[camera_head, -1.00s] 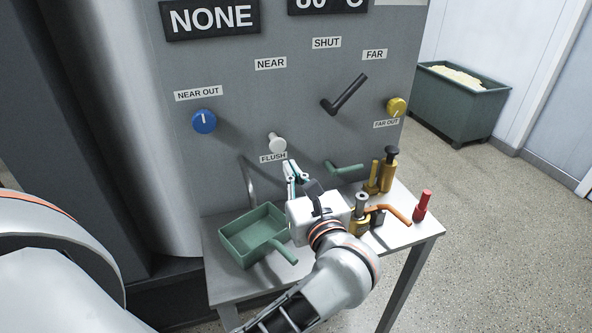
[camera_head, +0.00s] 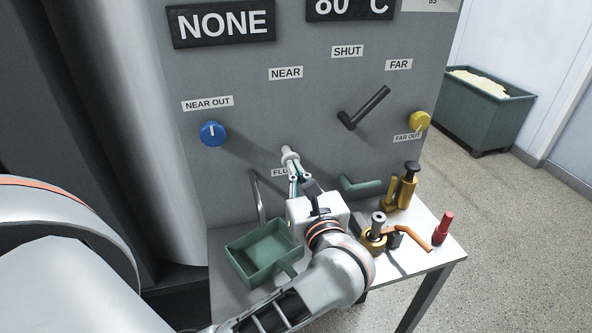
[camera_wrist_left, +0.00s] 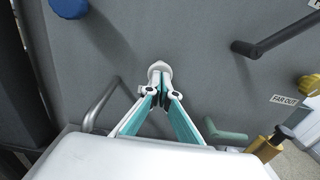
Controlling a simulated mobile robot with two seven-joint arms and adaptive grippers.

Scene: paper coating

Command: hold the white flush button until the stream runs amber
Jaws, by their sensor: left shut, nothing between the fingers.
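The white flush button (camera_head: 288,152) sticks out of the grey panel, its label partly covered by my gripper. My left gripper (camera_head: 293,170) is shut and empty, with its tips right at the button's underside. In the left wrist view the closed fingertips (camera_wrist_left: 161,92) meet the white button (camera_wrist_left: 159,68); I cannot tell if it is pressed in. A bent grey pipe (camera_head: 256,196) comes out of the panel above a green pan (camera_head: 240,255). I see no stream at the pipe. My right gripper is out of view.
A blue knob (camera_head: 213,133), a black lever (camera_head: 364,108) and a yellow knob (camera_head: 419,121) are on the panel. A green handle (camera_head: 362,186), a brass pump (camera_head: 402,188), an orange-handled brass piece (camera_head: 374,236) and a red-handled tool (camera_head: 443,229) are at the metal shelf's right.

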